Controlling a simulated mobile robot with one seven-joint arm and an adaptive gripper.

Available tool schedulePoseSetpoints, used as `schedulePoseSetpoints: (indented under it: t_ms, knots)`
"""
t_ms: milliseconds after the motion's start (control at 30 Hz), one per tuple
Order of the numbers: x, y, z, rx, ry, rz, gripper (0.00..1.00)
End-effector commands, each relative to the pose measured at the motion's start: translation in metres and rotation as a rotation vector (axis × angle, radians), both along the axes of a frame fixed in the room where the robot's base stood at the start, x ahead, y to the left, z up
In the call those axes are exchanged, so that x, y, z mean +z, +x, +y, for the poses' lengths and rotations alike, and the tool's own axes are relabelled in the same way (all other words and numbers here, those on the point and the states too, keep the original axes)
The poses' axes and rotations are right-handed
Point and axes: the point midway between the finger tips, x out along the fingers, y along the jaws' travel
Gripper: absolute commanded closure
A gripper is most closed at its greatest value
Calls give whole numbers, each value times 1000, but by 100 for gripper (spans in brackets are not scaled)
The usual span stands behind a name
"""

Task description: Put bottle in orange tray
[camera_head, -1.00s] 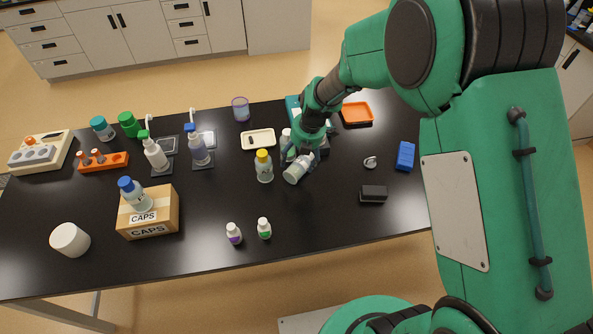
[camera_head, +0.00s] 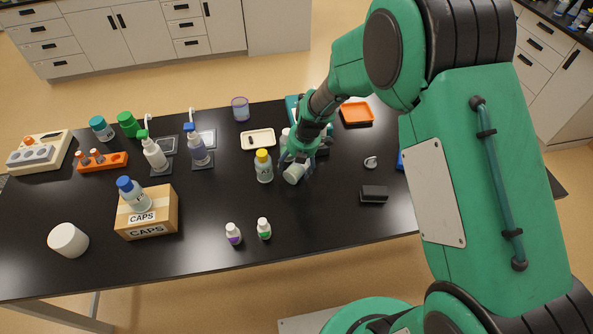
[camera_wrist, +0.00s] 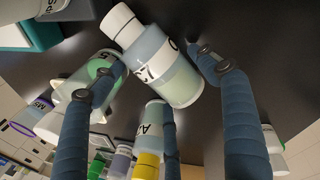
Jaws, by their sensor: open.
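A clear bottle with a white cap and pale liquid (camera_wrist: 165,65) lies across the fingers' mouth in the wrist view. In the head view the same bottle (camera_head: 294,174) is partly hidden by my gripper, and I cannot tell whether it touches the table. My gripper (camera_head: 296,160) is open, with its dark blue fingers on either side of the bottle; its fingertips also show in the wrist view (camera_wrist: 152,66). The orange tray (camera_head: 357,113) is on the table at the back right and looks empty.
A yellow-capped bottle (camera_head: 263,167) stands just left of my gripper. A cream tray (camera_head: 258,139) is behind it. Two small bottles stand in front, one purple-labelled (camera_head: 233,234). A black block (camera_head: 374,194) lies to the right. The front right of the table is mostly clear.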

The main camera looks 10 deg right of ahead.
Motion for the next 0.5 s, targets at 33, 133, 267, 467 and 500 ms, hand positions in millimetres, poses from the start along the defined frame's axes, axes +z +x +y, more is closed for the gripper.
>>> schedulePoseSetpoints:
  t_ms: [33, 133, 267, 467, 500]
  knots:
    - [0, 0, 0, 0, 0, 0, 26]
    - [0, 0, 0, 0, 0, 0, 26]
    - [0, 0, 0, 0, 0, 0, 26]
    - [0, 0, 0, 0, 0, 0, 62]
    - [0, 0, 0, 0, 0, 0, 69]
